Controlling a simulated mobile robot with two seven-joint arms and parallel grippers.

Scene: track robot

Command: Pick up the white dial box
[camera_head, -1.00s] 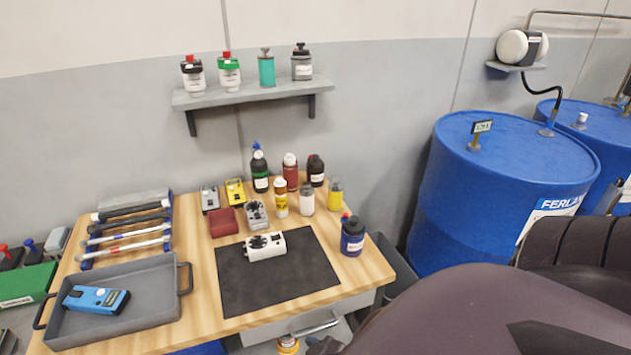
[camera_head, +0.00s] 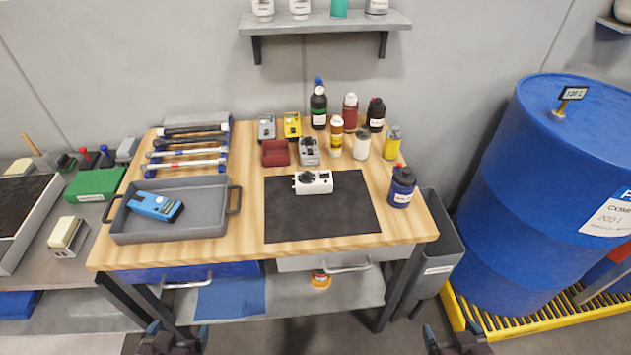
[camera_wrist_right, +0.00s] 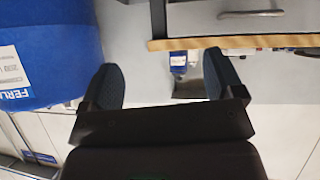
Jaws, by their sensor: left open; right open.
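The white dial box (camera_head: 313,182) lies on the black mat (camera_head: 330,220) on the wooden workbench, near the mat's back edge. A dark dial shows on it. My left gripper (camera_head: 172,332) is at the bottom edge of the head view, in front of the bench, open and empty. My right gripper (camera_head: 452,335) is at the bottom edge further right, also open and empty, and in the right wrist view (camera_wrist_right: 165,88) its two fingers are apart. Both grippers are well short of the box.
A grey tray (camera_head: 205,222) holds a blue device (camera_head: 155,206) left of the mat. Several bottles, a red box (camera_head: 275,153) and a grey dial box (camera_head: 309,151) stand behind the mat. A blue bottle (camera_head: 402,187) stands right of it. A blue drum (camera_head: 545,200) stands at right.

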